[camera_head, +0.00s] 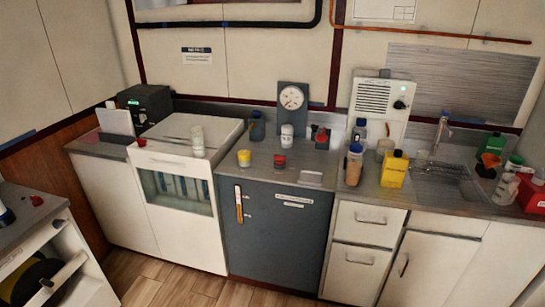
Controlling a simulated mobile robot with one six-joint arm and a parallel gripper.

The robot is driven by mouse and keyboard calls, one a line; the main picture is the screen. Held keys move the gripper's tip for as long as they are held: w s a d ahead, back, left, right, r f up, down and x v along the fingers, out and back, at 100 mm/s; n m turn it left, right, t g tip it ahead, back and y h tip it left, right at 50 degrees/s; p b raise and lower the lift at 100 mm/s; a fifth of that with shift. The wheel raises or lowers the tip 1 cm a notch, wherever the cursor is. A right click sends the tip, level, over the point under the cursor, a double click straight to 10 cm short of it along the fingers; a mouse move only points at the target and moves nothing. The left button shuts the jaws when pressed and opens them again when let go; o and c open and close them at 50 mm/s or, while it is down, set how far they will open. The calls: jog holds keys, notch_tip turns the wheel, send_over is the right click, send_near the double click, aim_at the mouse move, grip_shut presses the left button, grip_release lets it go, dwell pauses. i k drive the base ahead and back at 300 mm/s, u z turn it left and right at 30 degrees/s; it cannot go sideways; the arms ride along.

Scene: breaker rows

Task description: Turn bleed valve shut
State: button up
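I cannot tell for sure which part is the bleed valve. A grey panel (299,119) with a round white pressure gauge (292,97) stands at the back of the middle counter. A small red knob-like part (279,160) sits on the counter in front of it, and another red part (322,138) is to the right of the gauge. A red piece (141,142) is on the white machine's front left edge, and one more (37,200) is on the near left counter. Their turn positions are too small to read. My gripper is not in view.
The white machine (180,137) and dark grey cabinet (270,230) stand left and centre. Bottles, including a yellow one (394,168) and a brown-filled one (353,165), crowd the right counter by the sink (445,180). The wooden floor (180,285) in front is clear.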

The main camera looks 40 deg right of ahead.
aim_at(257, 114)
jog(key=z, duration=0.2)
jog(key=i, duration=1.75)
jog(key=u, duration=0.7)
jog(key=i, duration=0.5)
jog(key=u, duration=0.3)
